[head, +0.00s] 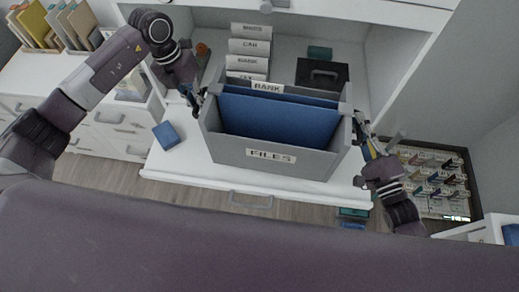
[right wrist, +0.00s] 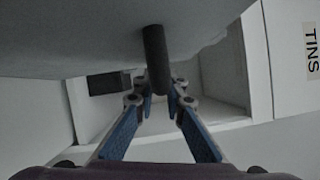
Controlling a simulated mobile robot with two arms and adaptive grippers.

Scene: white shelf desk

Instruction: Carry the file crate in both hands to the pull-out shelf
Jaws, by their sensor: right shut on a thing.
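The grey file crate (head: 225,150), labelled FILES, holds blue folders (head: 275,118) with a BANK tab. It is over the white pull-out shelf (head: 185,165); I cannot tell whether it touches it. My right gripper (head: 368,148) is at the crate's right side. In the right wrist view its blue-padded fingers (right wrist: 160,105) are closed around a dark bar-like handle (right wrist: 156,60) beside the crate's grey wall (right wrist: 75,35). My left gripper (head: 196,97) is at the crate's left wall; its fingertips are too small and partly hidden to show their grip.
A small blue box (head: 166,135) lies on the shelf left of the crate. Behind stand labelled white files (head: 249,47) and a black case (head: 322,74). A drawer or tray of small items (head: 430,180) is at right. White drawers (head: 115,125) stand at left.

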